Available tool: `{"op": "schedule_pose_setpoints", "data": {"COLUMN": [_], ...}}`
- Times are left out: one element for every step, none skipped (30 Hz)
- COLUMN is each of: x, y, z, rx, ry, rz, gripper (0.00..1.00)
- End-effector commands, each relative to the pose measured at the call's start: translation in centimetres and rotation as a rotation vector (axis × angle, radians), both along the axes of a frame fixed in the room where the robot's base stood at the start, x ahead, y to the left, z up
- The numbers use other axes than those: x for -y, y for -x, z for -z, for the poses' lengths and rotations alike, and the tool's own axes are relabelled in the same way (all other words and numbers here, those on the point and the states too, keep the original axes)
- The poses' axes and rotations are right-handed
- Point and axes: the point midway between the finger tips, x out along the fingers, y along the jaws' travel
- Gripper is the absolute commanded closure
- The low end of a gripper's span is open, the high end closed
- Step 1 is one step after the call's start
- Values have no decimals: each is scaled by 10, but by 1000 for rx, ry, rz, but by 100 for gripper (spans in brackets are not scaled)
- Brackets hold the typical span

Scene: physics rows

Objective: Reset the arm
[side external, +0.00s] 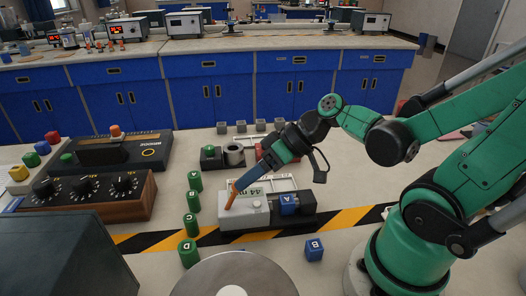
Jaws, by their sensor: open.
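My green and dark arm reaches in from the right. My gripper (231,204) points down and to the left, with a narrow orange-brown end over the grey device with a "44 mm" display (252,191). Its tip is close to the device's light top; I cannot tell if it touches. No object shows clearly between the jaws. A blue block marked A (289,204) sits in the dark right part of the device. A blue block marked B (314,250) stands on the bench in front of it.
Green cylinders (192,201) stand in a column left of the device. Knob box (90,196) and black balance (118,152) are at left. Small grey cubes (240,126) line the back. A round metal plate (225,280) is in front. Striped tape (350,217) crosses the bench.

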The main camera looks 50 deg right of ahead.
Motion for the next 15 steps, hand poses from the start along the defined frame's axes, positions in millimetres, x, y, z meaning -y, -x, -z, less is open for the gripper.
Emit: {"op": "schedule_pose_setpoints", "data": {"x": [0,0,0,0,1,2,3,5,8,10,10,10,10,11,11], "y": [0,0,0,-1,-2,-5,-8,-12,-19,-22,-22,-19,-18,-16,-14], "z": [0,0,0,0,-1,-3,-4,-7,-11,-14,-15,-14,-14,-15,-17], "rx": [0,0,1,3,6,17,29,45,70,81,73,40,24,10,-2], "ry": [0,0,1,1,3,7,11,14,25,51,79,125,159,189,230], "rz": [0,0,1,5,13,31,52,80,124,160,179,185,193,203,217], "gripper": [39,39,39,39,39,39,39,39,39,39,39,39,39,39,39]}}
